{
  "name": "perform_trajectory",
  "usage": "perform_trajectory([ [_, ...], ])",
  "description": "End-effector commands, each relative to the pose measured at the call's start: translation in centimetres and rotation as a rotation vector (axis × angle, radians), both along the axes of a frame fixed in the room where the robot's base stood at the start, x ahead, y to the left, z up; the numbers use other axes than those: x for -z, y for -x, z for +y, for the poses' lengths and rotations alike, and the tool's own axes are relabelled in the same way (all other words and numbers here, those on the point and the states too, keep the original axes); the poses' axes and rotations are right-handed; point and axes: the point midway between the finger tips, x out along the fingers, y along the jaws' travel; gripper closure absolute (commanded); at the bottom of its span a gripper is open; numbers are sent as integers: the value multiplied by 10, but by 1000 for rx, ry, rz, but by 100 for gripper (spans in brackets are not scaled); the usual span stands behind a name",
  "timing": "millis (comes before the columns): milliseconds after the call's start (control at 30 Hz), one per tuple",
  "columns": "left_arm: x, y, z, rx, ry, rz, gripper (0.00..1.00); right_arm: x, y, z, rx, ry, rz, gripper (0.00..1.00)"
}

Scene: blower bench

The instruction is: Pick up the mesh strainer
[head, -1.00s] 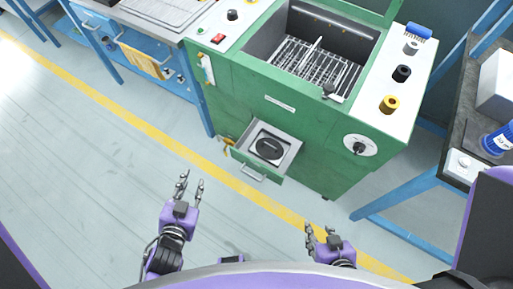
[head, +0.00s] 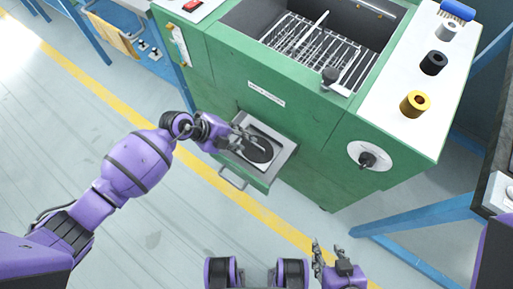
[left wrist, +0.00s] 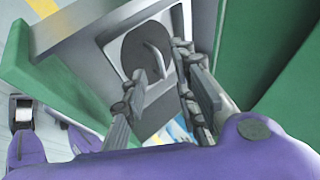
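The mesh strainer (head: 259,152) looks like a dark round disc with a raised grip, lying in the pulled-out drawer (head: 284,158) low on the green machine. In the left wrist view, the dark disc (left wrist: 137,45) lies just beyond my fingertips, with its grey curved grip between or just past them. My left gripper (head: 240,136) reaches over the drawer, its fingers partly covering the disc. In the left wrist view, its fingers (left wrist: 163,64) are apart; I cannot tell whether they touch the grip. My right gripper (head: 328,253) is open and empty, away from the machine.
The green machine (head: 259,112) has an open top with a wire rack (head: 310,45). A drawer handle (head: 232,179) sticks out in front.

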Motion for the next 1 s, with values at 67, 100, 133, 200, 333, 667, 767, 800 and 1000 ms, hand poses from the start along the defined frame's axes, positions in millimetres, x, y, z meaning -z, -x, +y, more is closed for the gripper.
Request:
perform_trajectory([
  [67, 8, -1, -7, 0, 3, 0, 73, 2, 0, 0, 0, 0, 1, 60],
  [100, 12, -2, -11, 0, 3, -1, 73, 3, 1, 0, 1, -1, 1, 60],
  [133, 16, -2, -15, 0, 4, 0, 73, 4, 1, 0, 1, 0, 2, 60],
  [200, 25, -2, -22, 0, 4, 1, 73, 7, 2, 0, 2, -2, 4, 60],
  [333, 37, -5, -31, 0, 3, -1, 73, 11, 3, 0, 4, -2, 8, 60],
  [667, 39, -7, -34, 0, 3, -3, 76, 12, 4, -2, 6, -1, 10, 60],
  [767, 39, -7, -34, 0, 3, -3, 89, 12, 4, -2, 6, -1, 10, 60],
  [800, 39, -6, -34, 0, 3, -3, 94, 12, 4, -2, 6, -1, 10, 60],
  [1000, 39, -6, -34, 0, 3, -3, 100, 12, 4, -2, 6, -1, 12, 60],
])
